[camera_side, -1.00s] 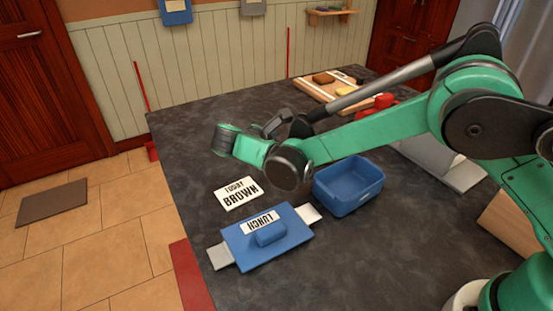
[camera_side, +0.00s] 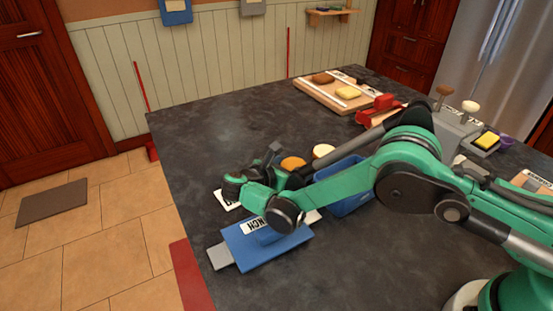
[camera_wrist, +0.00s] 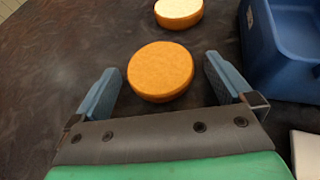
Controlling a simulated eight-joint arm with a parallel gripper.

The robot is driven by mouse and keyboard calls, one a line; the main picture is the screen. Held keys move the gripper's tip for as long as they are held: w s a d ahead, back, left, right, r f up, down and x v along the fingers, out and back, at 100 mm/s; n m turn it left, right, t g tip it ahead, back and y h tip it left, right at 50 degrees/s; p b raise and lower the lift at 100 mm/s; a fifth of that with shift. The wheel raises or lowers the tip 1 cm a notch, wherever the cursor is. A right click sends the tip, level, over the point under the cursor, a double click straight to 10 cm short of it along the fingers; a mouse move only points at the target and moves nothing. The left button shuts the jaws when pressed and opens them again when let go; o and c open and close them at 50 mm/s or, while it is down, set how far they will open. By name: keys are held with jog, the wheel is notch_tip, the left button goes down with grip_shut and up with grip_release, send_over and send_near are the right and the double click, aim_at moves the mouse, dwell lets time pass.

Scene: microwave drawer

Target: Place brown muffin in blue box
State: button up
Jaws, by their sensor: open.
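The brown muffin (camera_side: 292,163) is a round orange-brown disc on the dark counter. In the wrist view the muffin (camera_wrist: 160,70) lies ahead of my gripper (camera_wrist: 161,75), roughly centred between its open fingertips, with nothing held. In the side view my gripper (camera_side: 254,168) is low over the counter, just left of the muffin. The blue box (camera_side: 345,206) is open and stands right of the muffin, partly hidden by my arm. It also shows at the wrist view's upper right (camera_wrist: 270,65). I cannot tell how high my fingertips are above the counter.
A white-topped round cake (camera_side: 323,151) sits beyond the muffin, near the box. A white card (camera_side: 226,200) is partly hidden by my gripper. A wooden board (camera_side: 335,92) with food stands at the back.

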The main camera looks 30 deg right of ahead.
jog(key=c, duration=1.3)
jog(key=shift+r, duration=0.1)
notch_tip(320, 180, up, 20)
jog(key=f, duration=0.1)
notch_tip(320, 180, up, 5)
jog(key=n+t+y, duration=0.3)
jog(key=n+t, duration=0.1)
send_over(305, 164)
jog(key=s+r+n+t+y, duration=0.1)
jog(key=n+y, duration=0.1)
jog(key=s+d+r+n+t+y, duration=0.1)
jog(key=s+n, duration=0.1)
jog(key=s+r+n+t+y, duration=0.1)
jog(key=s+n+t+y, duration=0.1)
jog(key=shift+d+r+y, duration=0.3)
jog(key=shift+d+r, duration=0.05)
jog(key=shift+d, duration=0.05)
